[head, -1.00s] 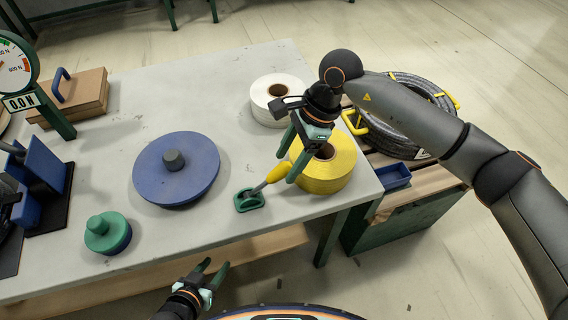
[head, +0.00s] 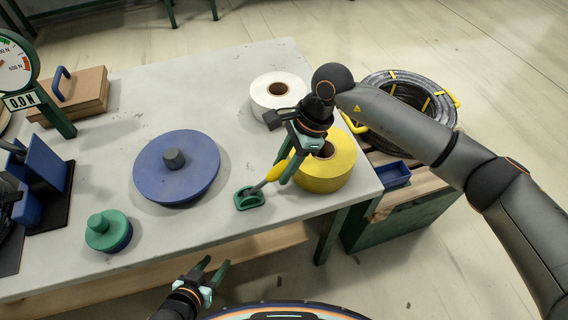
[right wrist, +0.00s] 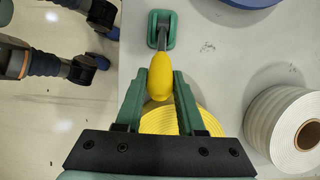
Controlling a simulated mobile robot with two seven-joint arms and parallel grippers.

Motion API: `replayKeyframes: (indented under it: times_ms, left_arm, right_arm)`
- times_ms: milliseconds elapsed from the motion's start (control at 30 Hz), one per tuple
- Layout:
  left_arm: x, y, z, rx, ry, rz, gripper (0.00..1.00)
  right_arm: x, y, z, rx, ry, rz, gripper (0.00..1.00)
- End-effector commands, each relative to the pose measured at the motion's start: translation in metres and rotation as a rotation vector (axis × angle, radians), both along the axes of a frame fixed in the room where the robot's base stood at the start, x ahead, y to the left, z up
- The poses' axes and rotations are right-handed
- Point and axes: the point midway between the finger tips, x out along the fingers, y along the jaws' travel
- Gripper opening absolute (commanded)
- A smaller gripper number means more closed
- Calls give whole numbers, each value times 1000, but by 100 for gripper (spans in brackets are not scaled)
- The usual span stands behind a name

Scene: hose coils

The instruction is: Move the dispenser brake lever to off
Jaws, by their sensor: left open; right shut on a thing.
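The brake lever has a yellow grip (right wrist: 160,76) on a grey rod rising from a green base (head: 248,198) near the table's front right edge. In the head view the lever tilts up to the right, towards the yellow tape roll. My right gripper (head: 283,170) is at the yellow grip. In the right wrist view its two green fingers (right wrist: 160,88) stand on either side of the grip's end, shut on it. My left gripper (head: 213,271) is open and empty, low in front of the table edge.
A yellow roll (head: 326,172) stands close beside the lever, under my right gripper. A white roll (head: 279,95) is behind it. A blue disc (head: 177,168) and a green-topped knob (head: 106,231) lie left. A hose coil (head: 408,98) lies right of the table.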

Motion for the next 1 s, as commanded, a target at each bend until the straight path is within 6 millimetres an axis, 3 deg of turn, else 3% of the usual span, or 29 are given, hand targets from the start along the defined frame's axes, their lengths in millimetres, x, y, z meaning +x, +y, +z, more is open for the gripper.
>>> replayKeyframes:
  times_ms: [133, 1000]
  left_arm:
    - [0, 0, 0, 0, 0, 0, 50]
    - [0, 0, 0, 0, 1, 0, 50]
  right_arm:
    - [0, 0, 0, 0, 0, 0, 0]
    - [0, 0, 1, 0, -1, 0, 0]
